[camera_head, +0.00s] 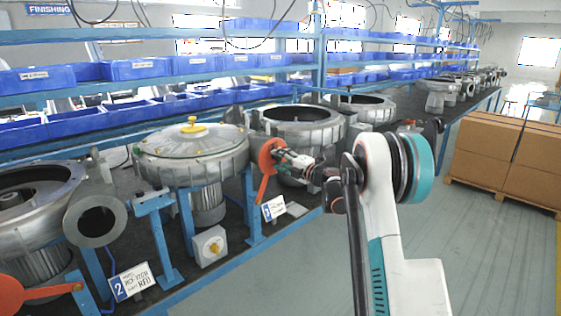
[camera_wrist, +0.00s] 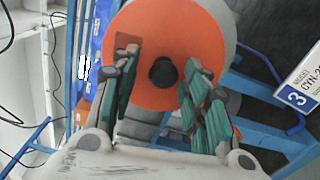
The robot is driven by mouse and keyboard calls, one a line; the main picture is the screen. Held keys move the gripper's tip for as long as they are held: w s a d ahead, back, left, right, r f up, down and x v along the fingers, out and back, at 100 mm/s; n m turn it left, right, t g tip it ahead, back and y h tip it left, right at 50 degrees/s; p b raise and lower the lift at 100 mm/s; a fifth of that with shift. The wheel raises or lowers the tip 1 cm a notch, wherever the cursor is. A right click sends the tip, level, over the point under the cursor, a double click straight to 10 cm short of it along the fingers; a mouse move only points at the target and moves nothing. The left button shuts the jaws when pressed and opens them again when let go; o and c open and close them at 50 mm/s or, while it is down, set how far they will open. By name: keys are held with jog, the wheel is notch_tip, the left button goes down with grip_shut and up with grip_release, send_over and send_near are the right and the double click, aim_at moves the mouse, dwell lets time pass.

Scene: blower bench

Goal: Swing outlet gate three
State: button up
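The orange outlet gate three (camera_head: 267,157) is a round disc with an arm hanging down, in front of an open grey blower housing (camera_head: 298,130). In the wrist view its orange disc (camera_wrist: 190,28) fills the top middle, with a dark round knob (camera_wrist: 162,72) on its face. A number 3 sign (camera_head: 273,208) stands just below the gate; it also shows in the wrist view (camera_wrist: 303,82). My gripper (camera_head: 284,157) is at the disc. In the wrist view my gripper (camera_wrist: 160,65) is open, one finger on each side of the knob. Contact cannot be told.
Another orange gate (camera_head: 35,294) with a number 2 sign (camera_head: 132,282) is at lower left. A covered blower (camera_head: 190,150) with a yellow handle stands left of gate three. Blue bins (camera_head: 140,68) line racks behind. Cardboard boxes (camera_head: 500,150) stand right; grey floor (camera_head: 480,240) is clear.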

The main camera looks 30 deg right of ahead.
jog(key=shift+s, duration=0.1)
jog(key=v, duration=1.1)
jog(key=shift+s, duration=0.35)
jog(key=shift+d, duration=0.15)
